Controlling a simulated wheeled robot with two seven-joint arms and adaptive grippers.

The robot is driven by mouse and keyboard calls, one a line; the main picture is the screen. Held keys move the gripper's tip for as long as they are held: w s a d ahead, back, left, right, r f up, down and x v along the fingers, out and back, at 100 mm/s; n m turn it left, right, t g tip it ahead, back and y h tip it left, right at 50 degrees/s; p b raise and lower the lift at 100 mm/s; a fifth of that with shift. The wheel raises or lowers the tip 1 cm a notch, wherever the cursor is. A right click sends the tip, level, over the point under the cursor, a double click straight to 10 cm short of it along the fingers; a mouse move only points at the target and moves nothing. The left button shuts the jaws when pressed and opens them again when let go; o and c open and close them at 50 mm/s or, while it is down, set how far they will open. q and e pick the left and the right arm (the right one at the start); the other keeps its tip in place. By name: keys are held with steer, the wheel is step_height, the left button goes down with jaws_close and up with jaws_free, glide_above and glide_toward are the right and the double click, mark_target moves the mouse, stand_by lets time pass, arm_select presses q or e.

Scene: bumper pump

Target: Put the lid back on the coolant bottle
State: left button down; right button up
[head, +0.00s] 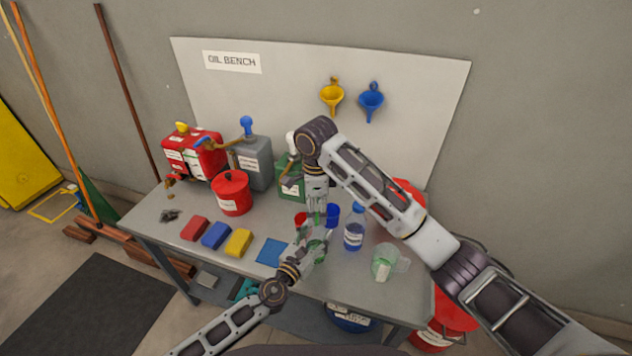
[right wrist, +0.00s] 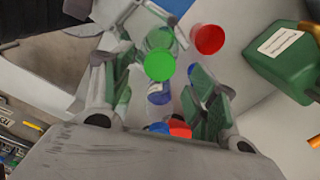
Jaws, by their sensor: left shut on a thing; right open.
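The coolant bottle, which I take to be the translucent green one (head: 316,247), is near the front middle of the bench. My left gripper (head: 312,243) is shut on it, and its fingers hide part of the body. My right gripper (head: 316,217) points down just above it, with its fingers open. In the right wrist view a bright green round lid (right wrist: 160,65) shows between my open right fingers and overlaps the green bottle (right wrist: 161,38). I cannot tell whether the lid is seated on the neck.
A blue-capped bottle (head: 354,232) and a pale green jug (head: 385,262) stand to the right. Cloths (head: 239,242), a red can (head: 232,193) and canisters (head: 254,162) fill the left and back.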

step_height(320, 180, up, 9)
steer(key=shift+r, duration=0.2)
stand_by(0.8)
arm_select(q)
steer(key=shift+c, duration=1.9)
jaws_free()
steer(key=v, duration=1.2)
steer(key=shift+f, duration=0.1)
steer(key=shift+a, duration=0.1)
